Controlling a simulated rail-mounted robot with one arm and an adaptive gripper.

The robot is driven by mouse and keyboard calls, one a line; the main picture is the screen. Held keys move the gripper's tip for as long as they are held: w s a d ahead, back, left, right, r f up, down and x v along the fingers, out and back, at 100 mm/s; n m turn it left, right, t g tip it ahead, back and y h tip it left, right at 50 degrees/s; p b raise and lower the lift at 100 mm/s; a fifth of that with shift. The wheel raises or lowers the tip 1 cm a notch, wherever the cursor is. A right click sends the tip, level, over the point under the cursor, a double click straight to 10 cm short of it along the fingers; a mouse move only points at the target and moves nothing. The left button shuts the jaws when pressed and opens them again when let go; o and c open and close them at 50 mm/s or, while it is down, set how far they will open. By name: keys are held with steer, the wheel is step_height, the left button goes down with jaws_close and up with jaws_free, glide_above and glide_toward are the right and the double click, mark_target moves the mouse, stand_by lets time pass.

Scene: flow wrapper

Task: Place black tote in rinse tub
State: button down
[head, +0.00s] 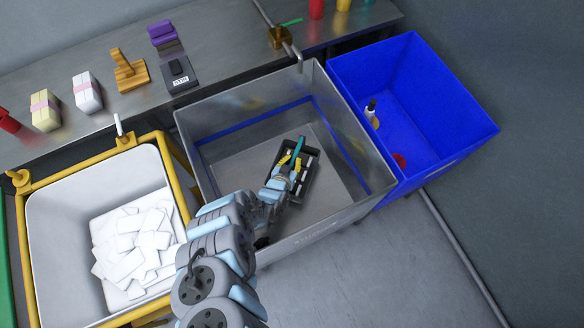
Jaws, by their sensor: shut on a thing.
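The black tote (312,172) is a small open black box with teal, yellow and light-coloured items in it. It shows over the inside of the grey metal rinse tub (222,170), which has a blue line around its inner walls. My gripper (280,190) is at the tote's left side and shut on it. My arm reaches in over the tub's front edge. The fingertips are partly hidden, and I cannot tell whether the tote touches the tub floor.
A blue bin (450,110) with a small bottle (371,110) stands right of the tub. A yellow-framed white bin (60,215) with white pieces stands left.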

steer(key=shift+w+f+b, duration=0.1)
steer(key=shift+f+b, duration=1.05)
steer(key=shift+f, duration=1.4)
steer(key=c, duration=1.2)
jaws_free()
steer(key=shift+c, duration=0.2)
steer(key=shift+r, duration=0.1)
steer(key=shift+p+v, duration=0.75)
steer(key=shift+v, duration=0.7)
steer(key=shift+p+v, duration=0.3)
steer(key=shift+v, duration=0.65)
steer(key=shift+s+a+r, duration=0.1)
steer(key=shift+s+r, duration=0.1)
steer(key=shift+s, duration=0.05)
